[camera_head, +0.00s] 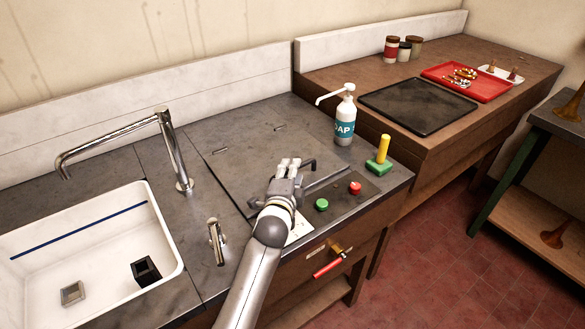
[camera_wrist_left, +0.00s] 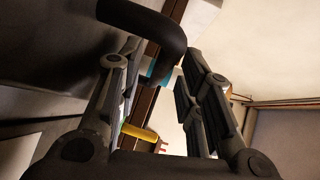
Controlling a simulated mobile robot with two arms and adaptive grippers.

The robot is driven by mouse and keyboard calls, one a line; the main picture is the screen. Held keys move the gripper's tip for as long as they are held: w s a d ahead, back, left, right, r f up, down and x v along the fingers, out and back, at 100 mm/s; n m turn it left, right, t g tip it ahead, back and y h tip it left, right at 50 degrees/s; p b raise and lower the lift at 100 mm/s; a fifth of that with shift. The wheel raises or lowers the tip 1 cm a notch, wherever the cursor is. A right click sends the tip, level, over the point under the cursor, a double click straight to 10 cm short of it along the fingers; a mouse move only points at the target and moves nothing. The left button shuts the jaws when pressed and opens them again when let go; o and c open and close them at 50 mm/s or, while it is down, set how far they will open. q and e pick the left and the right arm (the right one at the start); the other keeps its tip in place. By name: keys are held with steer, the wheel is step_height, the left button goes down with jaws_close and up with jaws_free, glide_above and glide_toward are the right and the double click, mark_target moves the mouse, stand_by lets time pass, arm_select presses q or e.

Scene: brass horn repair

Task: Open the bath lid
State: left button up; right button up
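The bath lid (camera_head: 240,160) is a flat dark grey panel in the counter, lying shut and level, with two small hinges along its back. Its black bent handle (camera_head: 313,164) rises near the front right edge, partly hidden by my gripper. My left gripper (camera_head: 287,165) is over the lid's front part, close beside the handle. In the left wrist view the handle (camera_wrist_left: 160,28) curves large across the space at the spread fingers (camera_wrist_left: 160,75). The fingers look open, with a clear gap; I cannot tell whether they touch the handle. My right gripper is not in view.
A soap bottle (camera_head: 344,122) and a yellow-handled green brush (camera_head: 381,158) stand right of the lid. Green (camera_head: 321,205) and red (camera_head: 355,187) buttons sit in front. A white sink (camera_head: 50,215) with a tall tap (camera_head: 165,125) is at left. A red-handled valve (camera_head: 328,268) projects below.

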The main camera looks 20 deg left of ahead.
arm_select(q)
steer(key=shift+w+a+f, duration=0.1)
steer(key=shift+w+f, duration=0.1)
steer(key=shift+w, duration=0.9)
steer(key=shift+c, duration=0.2)
jaws_close()
